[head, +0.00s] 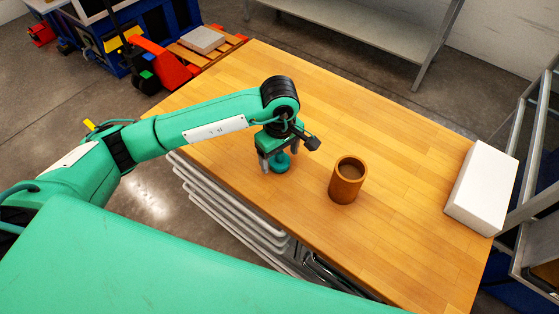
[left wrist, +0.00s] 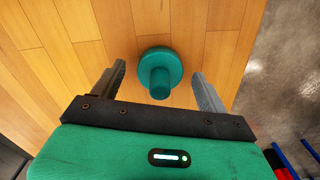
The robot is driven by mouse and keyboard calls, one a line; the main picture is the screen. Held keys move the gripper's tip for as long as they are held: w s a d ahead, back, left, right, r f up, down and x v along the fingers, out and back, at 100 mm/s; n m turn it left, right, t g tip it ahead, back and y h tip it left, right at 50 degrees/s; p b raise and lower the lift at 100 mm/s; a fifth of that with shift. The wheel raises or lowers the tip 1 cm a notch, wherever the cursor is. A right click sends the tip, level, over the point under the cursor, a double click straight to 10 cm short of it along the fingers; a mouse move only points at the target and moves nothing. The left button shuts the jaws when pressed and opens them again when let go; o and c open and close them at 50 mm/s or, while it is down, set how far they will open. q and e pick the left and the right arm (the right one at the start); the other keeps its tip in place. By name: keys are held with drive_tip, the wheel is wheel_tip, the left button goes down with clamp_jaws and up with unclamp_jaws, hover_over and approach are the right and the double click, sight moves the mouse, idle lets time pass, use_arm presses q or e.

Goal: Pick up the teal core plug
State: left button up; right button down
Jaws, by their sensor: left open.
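The teal core plug (head: 280,161) stands on the wooden table near its front edge, with a wide round base and a narrower stem. In the left wrist view the plug (left wrist: 160,68) lies between my two open fingers, touching neither as far as I can see. My left gripper (head: 279,163) points down over the plug and is open and empty; its fingertips also show in the left wrist view (left wrist: 160,85). The gripper and wrist hide part of the plug's upper end in the head view. My right gripper is not in view.
A brown cylindrical cup (head: 346,184) stands on the table (head: 400,215) right of the plug. A white box (head: 482,187) sits at the table's right end. The tabletop between and behind them is clear. A metal rack (head: 540,170) stands beyond the right edge.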

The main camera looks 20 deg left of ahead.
use_arm(q)
drive_tip(key=c, duration=1.2)
drive_tip(key=shift+r, duration=0.15)
